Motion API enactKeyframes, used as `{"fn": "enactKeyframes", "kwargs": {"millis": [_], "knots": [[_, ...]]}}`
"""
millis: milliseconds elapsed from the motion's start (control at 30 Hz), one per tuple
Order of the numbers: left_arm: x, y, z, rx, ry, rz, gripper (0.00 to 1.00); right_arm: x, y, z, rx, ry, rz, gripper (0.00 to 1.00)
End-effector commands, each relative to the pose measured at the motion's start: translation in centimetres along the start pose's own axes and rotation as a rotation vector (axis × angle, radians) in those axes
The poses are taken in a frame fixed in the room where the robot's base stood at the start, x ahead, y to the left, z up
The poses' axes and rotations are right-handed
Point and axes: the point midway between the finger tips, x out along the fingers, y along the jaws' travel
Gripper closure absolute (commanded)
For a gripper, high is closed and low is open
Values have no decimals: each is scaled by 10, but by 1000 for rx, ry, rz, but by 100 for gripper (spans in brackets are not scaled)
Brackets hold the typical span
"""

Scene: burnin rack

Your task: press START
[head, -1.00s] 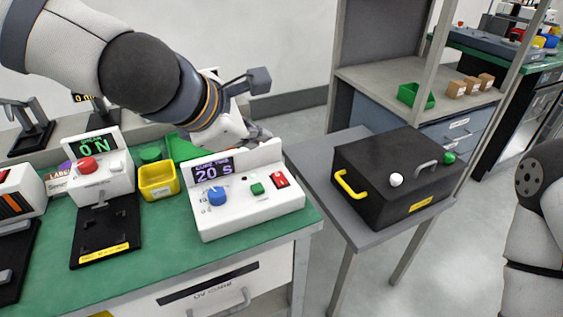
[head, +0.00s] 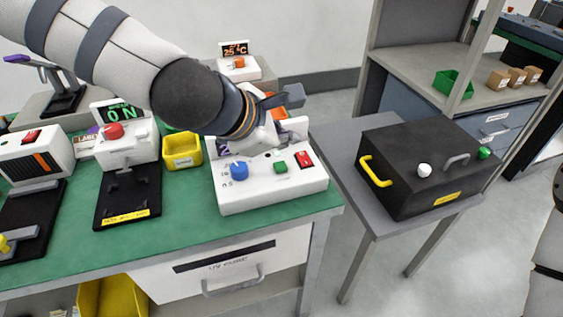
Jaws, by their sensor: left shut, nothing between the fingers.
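A white control box (head: 240,197) stands on the green bench top. My left gripper (head: 256,146) is shut and empty above the back of the box, up and left of the green button. It covers most of the box's display, and its fingertips are hard to make out. I cannot tell whether it touches the box. My right gripper is out of view.
A yellow bin (head: 183,153) and a white unit with a red button (head: 127,147) stand left of the box. A black case (head: 410,163) with a yellow handle sits on a grey side table (head: 341,163) to the right. The green bench top in front is clear.

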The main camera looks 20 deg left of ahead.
Motion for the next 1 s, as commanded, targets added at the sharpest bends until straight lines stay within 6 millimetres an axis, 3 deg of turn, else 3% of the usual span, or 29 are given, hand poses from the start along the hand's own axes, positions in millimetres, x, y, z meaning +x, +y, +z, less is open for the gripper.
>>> {"fn": "enactKeyframes", "kwargs": {"millis": [33, 233, 1000], "knots": [[10, -7, -7, -5, 8, -12, 100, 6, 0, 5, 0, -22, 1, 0], [20, -14, -14, -3, 4, -7, 100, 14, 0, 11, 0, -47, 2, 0], [19, -14, -14, -1, 1, -1, 100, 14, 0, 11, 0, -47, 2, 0]]}}
